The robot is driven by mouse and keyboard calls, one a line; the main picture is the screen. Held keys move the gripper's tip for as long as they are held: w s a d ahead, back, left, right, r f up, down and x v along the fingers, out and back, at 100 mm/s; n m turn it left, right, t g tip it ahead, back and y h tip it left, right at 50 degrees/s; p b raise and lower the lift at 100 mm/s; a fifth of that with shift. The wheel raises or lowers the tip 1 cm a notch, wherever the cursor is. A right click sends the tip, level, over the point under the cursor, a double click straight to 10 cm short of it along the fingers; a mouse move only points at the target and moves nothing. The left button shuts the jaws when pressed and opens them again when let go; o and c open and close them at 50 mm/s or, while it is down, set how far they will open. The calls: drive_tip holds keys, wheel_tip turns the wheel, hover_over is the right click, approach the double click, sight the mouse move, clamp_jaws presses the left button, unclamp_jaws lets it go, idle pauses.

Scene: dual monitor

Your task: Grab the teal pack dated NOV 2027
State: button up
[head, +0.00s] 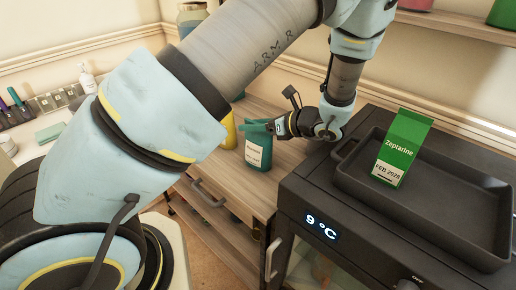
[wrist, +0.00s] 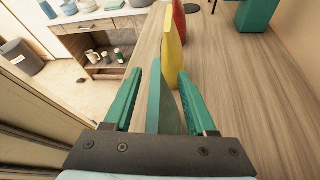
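A teal pack (head: 258,153) with a white label stands on the wooden counter in the head view; the label's date is too small to read. My gripper (head: 259,127) reaches in from the right at the pack's upper part. In the wrist view, my gripper (wrist: 168,69) has its two teal fingers spread, with the teal pack (wrist: 166,112) between them. A gap shows on the pack's left side, and a narrower one on its right. A green pack (head: 402,148) marked Zeptarine, FEB 2028 stands in the black tray on the right.
A yellow pack (wrist: 172,55) and a red pack (wrist: 179,20) stand in line beyond the teal pack. The black tray (head: 455,222) sits on a black appliance (head: 318,205) reading 9 °C. Bare counter (wrist: 235,80) lies right of the packs.

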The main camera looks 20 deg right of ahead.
clamp_jaws()
idle(1.2)
